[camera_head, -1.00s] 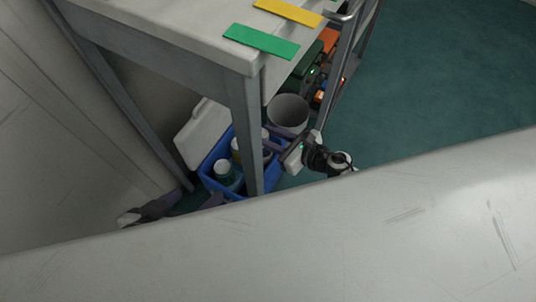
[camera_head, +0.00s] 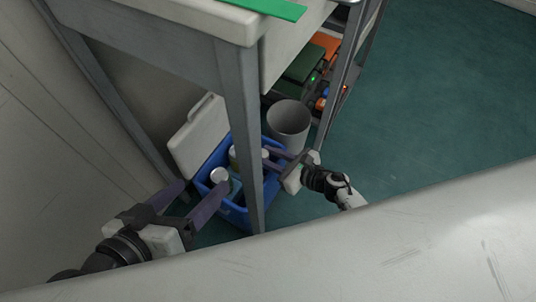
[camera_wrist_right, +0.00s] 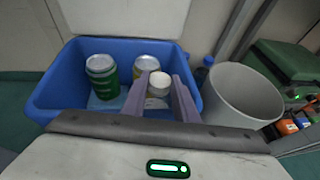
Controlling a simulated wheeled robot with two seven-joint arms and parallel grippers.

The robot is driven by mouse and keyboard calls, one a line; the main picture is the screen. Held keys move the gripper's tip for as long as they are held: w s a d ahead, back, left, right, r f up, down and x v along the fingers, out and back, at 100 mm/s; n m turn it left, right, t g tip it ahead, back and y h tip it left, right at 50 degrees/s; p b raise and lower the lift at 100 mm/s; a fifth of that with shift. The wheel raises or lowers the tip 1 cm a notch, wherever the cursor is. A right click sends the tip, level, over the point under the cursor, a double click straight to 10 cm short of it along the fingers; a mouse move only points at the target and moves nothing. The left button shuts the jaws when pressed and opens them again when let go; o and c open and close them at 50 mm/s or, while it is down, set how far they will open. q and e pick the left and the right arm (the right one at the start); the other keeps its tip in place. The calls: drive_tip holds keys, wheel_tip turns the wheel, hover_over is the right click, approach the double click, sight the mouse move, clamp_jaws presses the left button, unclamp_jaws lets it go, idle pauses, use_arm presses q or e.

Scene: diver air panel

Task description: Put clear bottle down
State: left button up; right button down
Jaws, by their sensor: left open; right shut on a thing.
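A bottle with a white cap (camera_wrist_right: 158,82) stands between the fingers of my right gripper (camera_wrist_right: 160,95), which is shut on it. I take it for the clear bottle; its body is mostly hidden. It is upright inside or just over the open blue cooler (camera_wrist_right: 55,98). In the head view my right gripper (camera_head: 276,157) reaches the cooler's right side from the right, and the table leg partly covers the cooler (camera_head: 232,212). My left gripper (camera_head: 204,186) is open and empty, its fingers at the cooler's left side.
A green can (camera_wrist_right: 103,80) and a yellowish can (camera_wrist_right: 146,66) stand in the cooler. Its white lid (camera_head: 199,135) is raised behind. A grey bin (camera_head: 289,122) stands close to the right. The table leg (camera_head: 243,130) rises in front. Open floor lies right.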

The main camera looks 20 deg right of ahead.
drive_tip(key=shift+f, duration=0.35)
drive_tip(key=c, duration=1.4)
unclamp_jaws()
drive_tip(key=shift+r, duration=0.1)
drive_tip(key=shift+r, duration=0.2)
drive_tip(key=v, duration=0.1)
drive_tip(key=p+v, duration=0.1)
drive_tip(key=v, duration=0.1)
drive_tip(key=shift+r, duration=0.3)
use_arm(q)
drive_tip(key=a+f+y+p, duration=0.1)
drive_tip(key=a+f+g+p, duration=0.1)
drive_tip(key=f, duration=0.1)
drive_tip(key=shift+s+f+y+p, duration=0.1)
drive_tip(key=shift+s+y+p, duration=0.1)
drive_tip(key=shift+y+p, duration=0.15)
use_arm(e)
drive_tip(key=v, duration=0.9)
drive_tip(key=shift+f, duration=0.1)
